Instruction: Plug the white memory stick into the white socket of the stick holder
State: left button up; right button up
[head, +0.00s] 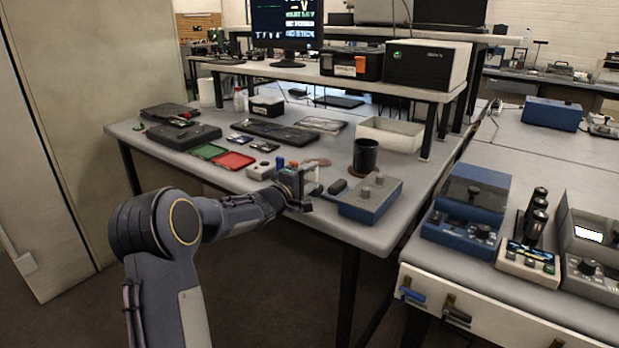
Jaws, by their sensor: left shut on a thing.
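My left gripper (303,190) is over the front part of the grey workbench. It is shut on a small pale thing, mostly hidden by the gripper. I cannot tell for certain that this is the white memory stick. A small light box (261,170) with a blue upright piece (280,163) by its right side stands just left of the gripper. It may be the stick holder, but its sockets are too small to make out. My right gripper is not in view.
A blue box with knobs (370,199) stands close right of the gripper, with a black cup (365,156) behind it. A red tray (234,160) and a green tray (207,151) lie to the left. A second bench with devices (463,212) stands at right.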

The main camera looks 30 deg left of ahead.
pick_arm(q)
jog(key=shift+f, duration=0.45)
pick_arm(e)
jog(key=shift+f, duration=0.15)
